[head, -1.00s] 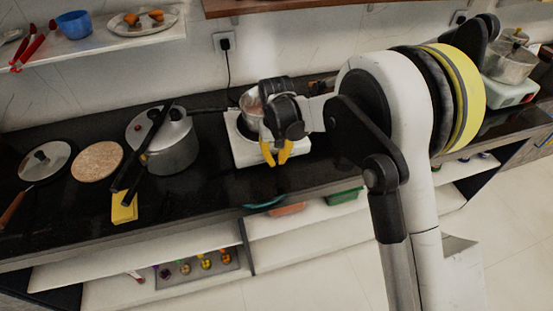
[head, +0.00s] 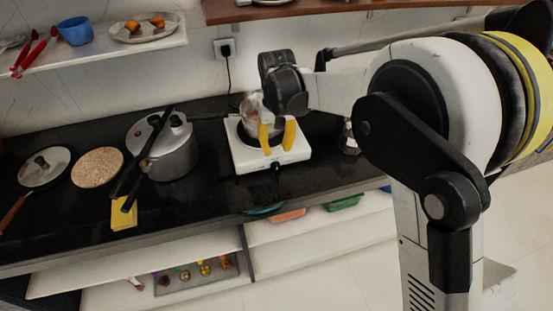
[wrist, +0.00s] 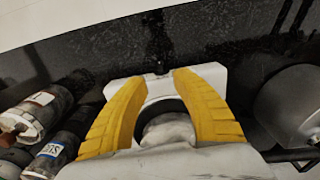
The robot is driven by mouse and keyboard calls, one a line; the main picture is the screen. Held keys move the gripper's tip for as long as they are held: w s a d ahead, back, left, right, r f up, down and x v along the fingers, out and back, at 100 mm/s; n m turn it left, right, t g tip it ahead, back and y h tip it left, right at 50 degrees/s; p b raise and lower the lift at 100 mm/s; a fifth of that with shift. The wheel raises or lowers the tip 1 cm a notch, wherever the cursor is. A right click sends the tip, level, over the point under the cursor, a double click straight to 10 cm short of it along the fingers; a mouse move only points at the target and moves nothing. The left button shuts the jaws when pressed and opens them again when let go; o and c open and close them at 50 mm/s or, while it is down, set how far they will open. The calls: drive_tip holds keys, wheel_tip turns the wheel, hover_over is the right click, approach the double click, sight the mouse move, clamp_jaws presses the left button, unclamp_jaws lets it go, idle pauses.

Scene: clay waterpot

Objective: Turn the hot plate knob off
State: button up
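The white hot plate (head: 243,155) stands on the black counter and also shows in the wrist view (wrist: 155,88). Its small dark knob (head: 275,166) is at the front edge; in the wrist view the knob (wrist: 158,68) shows beyond the fingertips. My gripper (head: 277,136) is open and empty above the hot plate, with its yellow fingers pointing toward the front side. In the wrist view the fingers (wrist: 158,78) are spread, with the knob roughly centred between them and apart from them. A metal pot (head: 250,109) on the plate is partly hidden by my gripper.
A pressure cooker (head: 172,152) stands left of the hot plate, with a yellow block (head: 124,212) in front of it. Labelled jars (wrist: 48,150) are on the other side. A pot handle (wrist: 292,155) reaches toward the cooker. The counter (head: 215,192) before the hot plate is bare.

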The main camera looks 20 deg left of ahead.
drive_tip(key=shift+r, duration=1.85)
drive_tip(key=s+d+r+m+t, duration=0.1)
drive_tip(key=s+d+r, duration=0.1)
drive_tip(key=d+r, duration=0.35)
drive_tip(key=s+d+r+m+t+y, duration=0.1)
drive_tip(key=s+d+r, duration=0.1)
drive_tip(key=d, duration=0.6)
drive_tip(key=s+d+r+m+t, duration=0.1)
drive_tip(key=s+d+r, duration=0.1)
drive_tip(key=d+r, duration=0.35)
drive_tip(key=s+d+f+m+t+h, duration=0.1)
drive_tip(key=s+d+f+m+t, duration=0.2)
drive_tip(key=s+d, duration=1.1)
drive_tip(key=shift+d+f+t, duration=0.5)
drive_tip(key=shift+d+f, duration=0.25)
drive_tip(key=shift+d, duration=0.15)
